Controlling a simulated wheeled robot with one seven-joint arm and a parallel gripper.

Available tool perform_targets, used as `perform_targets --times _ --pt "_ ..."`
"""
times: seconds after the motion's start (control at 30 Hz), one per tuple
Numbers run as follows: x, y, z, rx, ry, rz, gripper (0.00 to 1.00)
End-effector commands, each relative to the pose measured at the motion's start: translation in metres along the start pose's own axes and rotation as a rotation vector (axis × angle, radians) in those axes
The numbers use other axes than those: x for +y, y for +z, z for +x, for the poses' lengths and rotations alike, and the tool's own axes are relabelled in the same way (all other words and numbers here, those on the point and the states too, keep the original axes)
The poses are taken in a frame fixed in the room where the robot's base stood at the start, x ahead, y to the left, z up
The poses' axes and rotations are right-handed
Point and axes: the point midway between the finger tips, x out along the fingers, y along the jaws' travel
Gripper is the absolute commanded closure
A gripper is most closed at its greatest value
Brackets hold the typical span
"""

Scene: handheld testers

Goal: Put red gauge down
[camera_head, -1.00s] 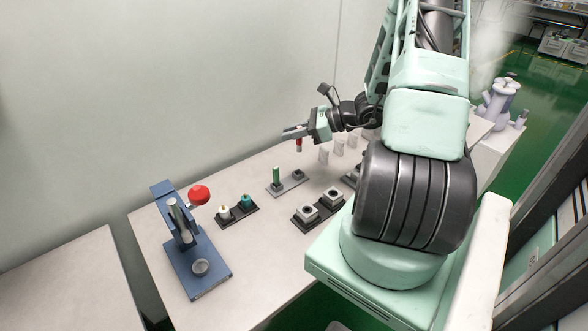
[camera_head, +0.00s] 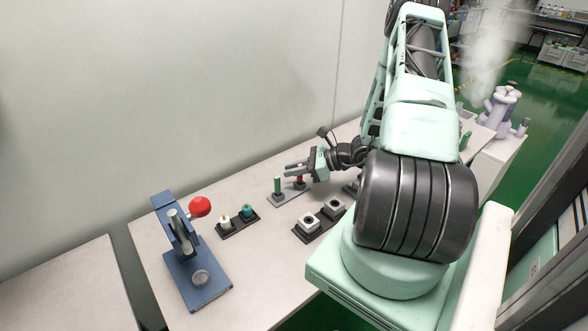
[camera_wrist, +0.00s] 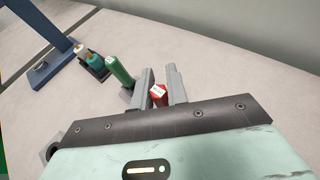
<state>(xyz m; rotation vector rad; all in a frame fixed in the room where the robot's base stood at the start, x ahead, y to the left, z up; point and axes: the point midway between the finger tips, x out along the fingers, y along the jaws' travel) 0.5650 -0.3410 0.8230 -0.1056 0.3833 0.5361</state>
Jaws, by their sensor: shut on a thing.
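My gripper (camera_head: 297,170) is shut on the red gauge (camera_head: 300,183), which hangs below the fingers at the right end of a grey two-place base (camera_head: 285,198). A green gauge (camera_head: 278,186) stands upright at the left end of that base. In the wrist view the red gauge (camera_wrist: 158,95) shows its pale top between the two fingers (camera_wrist: 160,82), and the green gauge (camera_wrist: 120,72) stands to the left. The gauge's lower end is hard to see, so I cannot tell whether it is seated in the base.
A dark holder (camera_head: 238,226) with a white and a teal piece stands to the left. A blue press with a red knob (camera_head: 199,207) stands at the table's left end.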

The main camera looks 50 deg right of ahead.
Motion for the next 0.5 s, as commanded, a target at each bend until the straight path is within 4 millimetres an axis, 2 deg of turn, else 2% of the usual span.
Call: perform_targets --times 0.2,0.23,0.3,0.5 --pt "0.0001 -0.0036 0.0016 0.0 0.0 0.0 1.0" --pt "0.0 -0.0035 0.0015 0.0 0.0 0.0 0.82" --pt "0.0 -0.0026 0.0011 0.0 0.0 0.0 0.63" --pt "0.0 -0.0024 0.0011 0.0 0.0 0.0 0.63"
